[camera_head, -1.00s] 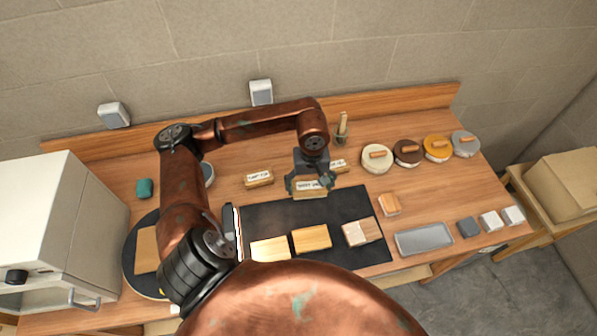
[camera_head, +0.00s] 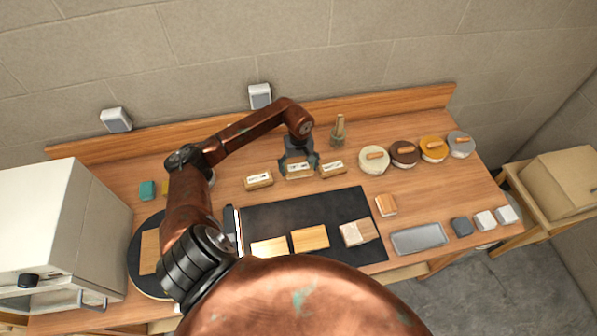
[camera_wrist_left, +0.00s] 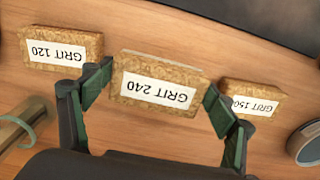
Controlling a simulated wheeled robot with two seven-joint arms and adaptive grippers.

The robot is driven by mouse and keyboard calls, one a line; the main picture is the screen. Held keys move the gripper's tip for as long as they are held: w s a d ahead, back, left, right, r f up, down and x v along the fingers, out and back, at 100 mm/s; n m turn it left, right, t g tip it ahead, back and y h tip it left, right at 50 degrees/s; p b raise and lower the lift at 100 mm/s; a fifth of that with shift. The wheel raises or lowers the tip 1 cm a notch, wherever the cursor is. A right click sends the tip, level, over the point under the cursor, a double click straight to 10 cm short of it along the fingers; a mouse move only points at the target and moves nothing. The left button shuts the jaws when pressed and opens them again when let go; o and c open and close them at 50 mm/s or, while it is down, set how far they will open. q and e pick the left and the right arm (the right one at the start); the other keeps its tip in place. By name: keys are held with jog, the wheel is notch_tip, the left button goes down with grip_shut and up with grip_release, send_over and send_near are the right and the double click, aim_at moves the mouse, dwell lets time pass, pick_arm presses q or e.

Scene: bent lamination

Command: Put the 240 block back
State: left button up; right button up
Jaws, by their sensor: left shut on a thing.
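The 240 block (camera_wrist_left: 158,84) is a tan cork block with a white label reading GRIT 240. My left gripper (camera_head: 299,164) is shut on it, with a green-padded finger at each end of the block in the left wrist view (camera_wrist_left: 156,98). In the head view the 240 block (camera_head: 299,172) is at the back of the table, in the gap between two similar blocks. I cannot tell whether it touches the table. The GRIT 120 block (camera_wrist_left: 61,47) and the GRIT 150 block (camera_wrist_left: 252,99) lie apart on either side. My right gripper is not in view.
A black mat (camera_head: 285,218) with wooden pieces lies in front. A brush-like tool (camera_head: 338,131) and several round lidded pots (camera_head: 404,154) stand to the right. A grey tray (camera_head: 418,238) lies at the front right. A white oven-like box (camera_head: 60,230) stands at the left.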

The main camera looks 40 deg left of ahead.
aim_at(299, 168)
pick_arm(q)
jog(key=f, duration=0.1)
jog(key=f+p, duration=0.1)
jog(key=f, duration=0.1)
jog(key=shift+w+a, duration=0.1)
jog(key=shift+w, duration=0.1)
jog(key=shift+a+f, duration=0.1)
jog(key=shift+f, duration=0.25)
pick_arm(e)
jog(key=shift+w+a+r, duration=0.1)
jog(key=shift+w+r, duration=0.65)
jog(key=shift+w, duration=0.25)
pick_arm(q)
jog(key=shift+f, duration=0.25)
jog(key=o, duration=1.1)
jog(key=shift+r, duration=0.1)
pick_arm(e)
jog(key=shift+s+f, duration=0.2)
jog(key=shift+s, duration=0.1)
